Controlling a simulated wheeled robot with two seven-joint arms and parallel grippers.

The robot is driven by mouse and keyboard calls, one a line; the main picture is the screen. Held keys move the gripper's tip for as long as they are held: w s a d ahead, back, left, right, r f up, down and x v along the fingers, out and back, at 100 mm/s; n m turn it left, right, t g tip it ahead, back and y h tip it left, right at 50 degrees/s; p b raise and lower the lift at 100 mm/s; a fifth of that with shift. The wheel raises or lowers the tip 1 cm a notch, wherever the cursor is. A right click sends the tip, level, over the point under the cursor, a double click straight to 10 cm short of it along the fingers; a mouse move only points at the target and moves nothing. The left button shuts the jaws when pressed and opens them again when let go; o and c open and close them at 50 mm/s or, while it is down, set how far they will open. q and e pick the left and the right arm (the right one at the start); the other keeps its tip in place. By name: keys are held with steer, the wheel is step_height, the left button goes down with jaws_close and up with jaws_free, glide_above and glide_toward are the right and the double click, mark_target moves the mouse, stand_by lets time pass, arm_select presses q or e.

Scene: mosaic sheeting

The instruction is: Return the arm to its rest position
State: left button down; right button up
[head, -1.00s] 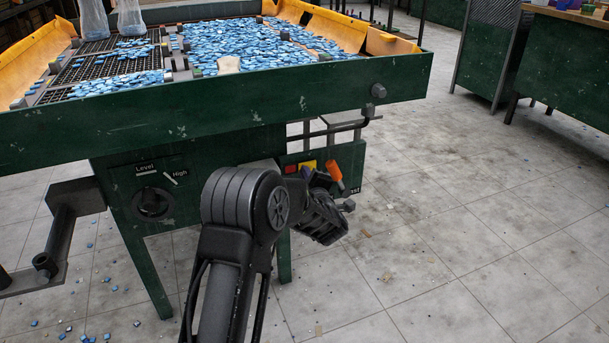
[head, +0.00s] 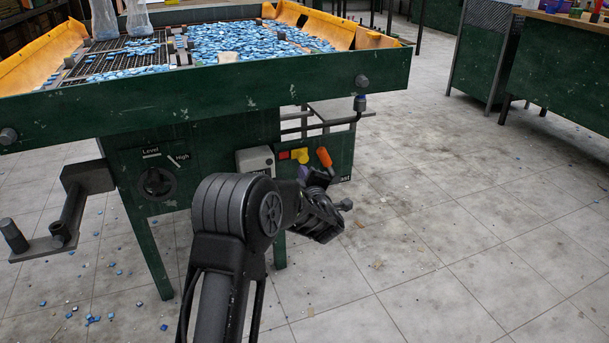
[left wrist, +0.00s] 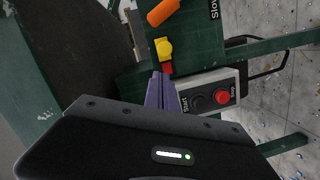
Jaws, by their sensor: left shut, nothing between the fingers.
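My left arm rises from the bottom of the head view and bends at its wrist. My left gripper (head: 304,174) points away towards the green machine's control panel, with its purple fingers partly hidden by the wrist. In the left wrist view the purple fingers (left wrist: 161,90) are shut together and hold nothing. They lie in front of the panel, close in the picture to a grey start/stop box (left wrist: 210,92) with a red button. I cannot tell the gap in depth. My right gripper is not in view.
The green machine table (head: 300,87) carries many blue tiles. Its panel has a Level/High dial (head: 156,183), a yellow knob (head: 301,155) and an orange lever (head: 324,157). A crank handle (head: 62,215) sticks out at left. Floor to the right is open, up to another green bench (head: 560,75).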

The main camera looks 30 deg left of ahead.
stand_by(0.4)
